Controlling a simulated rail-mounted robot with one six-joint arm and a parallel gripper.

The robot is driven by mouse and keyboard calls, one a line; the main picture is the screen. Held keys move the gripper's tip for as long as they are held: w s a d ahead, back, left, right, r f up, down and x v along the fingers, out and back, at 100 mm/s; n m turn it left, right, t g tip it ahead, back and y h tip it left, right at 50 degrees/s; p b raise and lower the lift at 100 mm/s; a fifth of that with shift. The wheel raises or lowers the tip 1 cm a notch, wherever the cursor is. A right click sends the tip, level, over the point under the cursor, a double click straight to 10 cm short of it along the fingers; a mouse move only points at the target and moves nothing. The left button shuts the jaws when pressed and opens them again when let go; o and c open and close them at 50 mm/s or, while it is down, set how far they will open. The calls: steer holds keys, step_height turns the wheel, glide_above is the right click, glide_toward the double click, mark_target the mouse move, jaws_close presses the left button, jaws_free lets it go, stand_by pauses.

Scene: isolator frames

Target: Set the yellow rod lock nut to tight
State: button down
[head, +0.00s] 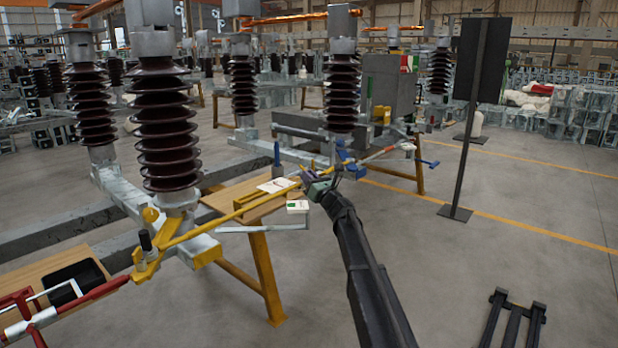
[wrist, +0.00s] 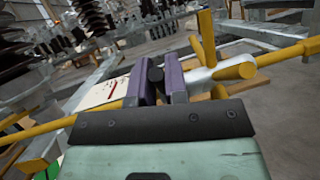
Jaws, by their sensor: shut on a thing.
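The yellow rod (head: 235,213) runs slantwise from a yellow bracket at lower left up to my gripper (head: 318,184). In the wrist view the yellow rod (wrist: 62,124) enters from the left, passes behind the purple fingers and goes on to the upper right. My gripper (wrist: 160,84) is shut on a dark round piece (wrist: 155,76) at the rod, which looks like the lock nut. The fingers hide most of it, and its tightness cannot be told.
A wooden bench (head: 232,196) with papers and a small white-green box (head: 297,207) lies left of my gripper. Dark ribbed insulators (head: 341,92) rise behind. A red rod (head: 75,303) is at lower left.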

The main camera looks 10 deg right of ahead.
steer(key=shift+w+a+r+n+g+h+p, duration=0.15)
steer(key=shift+r+g+p, duration=0.3)
steer(key=shift+p, duration=0.65)
steer(key=shift+w+a+r+n+g+h+p, duration=0.15)
steer(key=shift+r+g+p, duration=0.3)
steer(key=shift+p, duration=0.6)
steer(key=g+p, duration=0.1)
steer(key=p, duration=0.1)
steer(key=g+h+p, duration=0.1)
steer(key=p, duration=0.1)
steer(key=shift+w+a+r, duration=0.1)
steer(key=shift+w+a, duration=0.1)
steer(key=shift+w, duration=0.1)
steer(key=g+h+p, duration=0.1)
steer(key=p, duration=0.1)
steer(key=w+g+h+p, duration=0.1)
steer(key=p, duration=0.1)
steer(key=shift+a+n+g, duration=0.3)
steer(key=shift+a+n, duration=0.05)
steer(key=shift+n, duration=0.05)
steer(key=shift+w+a+f+g+h+p, duration=0.15)
steer(key=shift+f+g+h+p, duration=0.2)
steer(key=shift+g+p, duration=0.35)
steer(key=c, duration=1.2)
jaws_free()
steer(key=shift+o, duration=0.2)
